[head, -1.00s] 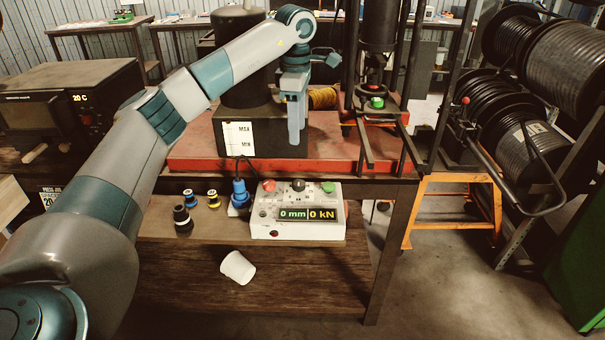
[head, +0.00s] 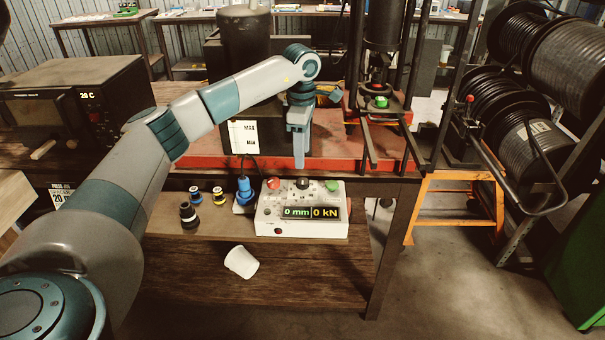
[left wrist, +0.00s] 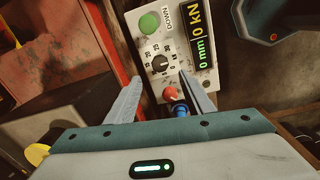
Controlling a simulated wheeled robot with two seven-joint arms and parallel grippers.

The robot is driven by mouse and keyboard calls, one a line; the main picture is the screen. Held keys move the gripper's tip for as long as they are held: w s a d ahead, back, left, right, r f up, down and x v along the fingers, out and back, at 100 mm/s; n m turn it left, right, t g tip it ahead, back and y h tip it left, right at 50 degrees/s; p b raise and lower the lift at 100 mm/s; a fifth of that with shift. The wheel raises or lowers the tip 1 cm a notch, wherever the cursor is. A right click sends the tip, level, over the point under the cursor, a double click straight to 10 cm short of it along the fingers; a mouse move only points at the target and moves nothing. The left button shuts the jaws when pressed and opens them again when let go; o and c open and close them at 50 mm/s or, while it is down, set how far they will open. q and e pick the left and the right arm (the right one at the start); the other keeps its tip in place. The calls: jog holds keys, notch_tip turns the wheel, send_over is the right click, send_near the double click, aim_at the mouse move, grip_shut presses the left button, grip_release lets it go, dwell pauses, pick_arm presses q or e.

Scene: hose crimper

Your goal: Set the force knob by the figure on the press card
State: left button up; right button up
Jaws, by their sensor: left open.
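The force knob is a black dial (head: 303,184) on top of the white control box (head: 268,222), between a red button (head: 273,183) and a green button (head: 332,186). In the left wrist view the knob (left wrist: 160,64) sits in a ring of printed numbers. The box display (head: 310,212) reads 0 mm and 0 kN. The press card (head: 62,194) is partly hidden behind my left arm; "PRESS" and "20" show. My left gripper (head: 299,164) points down just above the knob. In the left wrist view its open fingers (left wrist: 160,92) are empty, with the knob beyond them. My right gripper is not in view.
A blue plug (head: 243,190) with a cable stands beside the box. Several small fittings (head: 189,215) stand to its left. The red press bed (head: 330,148) is behind the box.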

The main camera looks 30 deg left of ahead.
aim_at(302, 181)
pick_arm(q)
jog(key=f+p, duration=0.1)
jog(key=f, duration=0.4)
jog(key=f+p, duration=0.2)
jog(key=f, duration=0.2)
jog(key=shift+w+a+f, duration=0.1)
jog(key=shift+w+f, duration=0.1)
jog(key=shift+f, duration=0.2)
jog(key=c, duration=1)
